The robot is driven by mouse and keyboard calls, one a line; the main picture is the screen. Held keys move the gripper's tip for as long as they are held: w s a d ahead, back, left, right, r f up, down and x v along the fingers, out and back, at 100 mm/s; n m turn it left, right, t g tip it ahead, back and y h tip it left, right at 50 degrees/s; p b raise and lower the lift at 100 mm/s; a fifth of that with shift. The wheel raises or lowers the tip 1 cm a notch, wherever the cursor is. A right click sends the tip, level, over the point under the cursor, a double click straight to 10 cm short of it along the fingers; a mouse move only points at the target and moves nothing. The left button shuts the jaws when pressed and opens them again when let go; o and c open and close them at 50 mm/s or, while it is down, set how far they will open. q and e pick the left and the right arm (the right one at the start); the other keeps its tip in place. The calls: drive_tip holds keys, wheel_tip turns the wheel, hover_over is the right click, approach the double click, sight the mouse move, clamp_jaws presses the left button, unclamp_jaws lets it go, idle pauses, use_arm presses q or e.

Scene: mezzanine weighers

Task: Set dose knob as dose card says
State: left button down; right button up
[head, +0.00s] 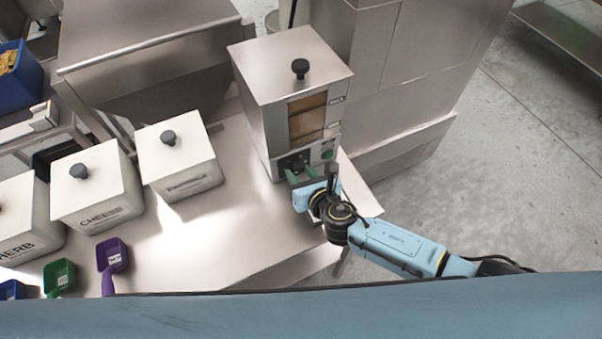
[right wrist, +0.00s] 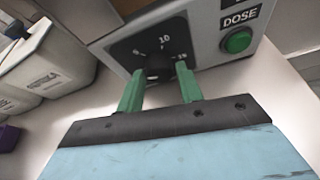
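The dose knob (right wrist: 159,68) is a dark knob on a black dial plate (right wrist: 126,48) low on the front of the metal dispenser (head: 283,62). The dial shows 10 at the top, what looks like 15 at the right and a blurred mark at the left. I cannot tell where the knob points. My right gripper (right wrist: 160,82) is open, its two green fingers apart, one on each side of the knob; contact is not clear. In the head view the right gripper (head: 301,176) is at the dispenser's lower front. I cannot make out a dose card. My left gripper is out of view.
A green button (right wrist: 238,41) under a DOSE label sits right of the dial. White lidded bins, one marked CHEESE (head: 98,190), stand left on the metal table (head: 225,235). Purple (head: 113,256) and green (head: 59,277) scoops lie in front. Table space between bins and dispenser is clear.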

drive_tip(key=c, duration=0.6)
drive_tip(key=shift+o, duration=0.2)
drive_tip(key=shift+d+f+m+g+y+b, duration=0.15)
drive_tip(key=shift+m+g+y+b, duration=0.15)
drive_tip(key=shift+m+y+b, duration=0.7)
drive_tip(key=shift+w+m+y+b, duration=0.1)
drive_tip(key=shift+m+y+b, duration=0.4)
drive_tip(key=shift+m, duration=0.8)
drive_tip(key=o, duration=1)
drive_tip(key=shift+c, duration=0.2)
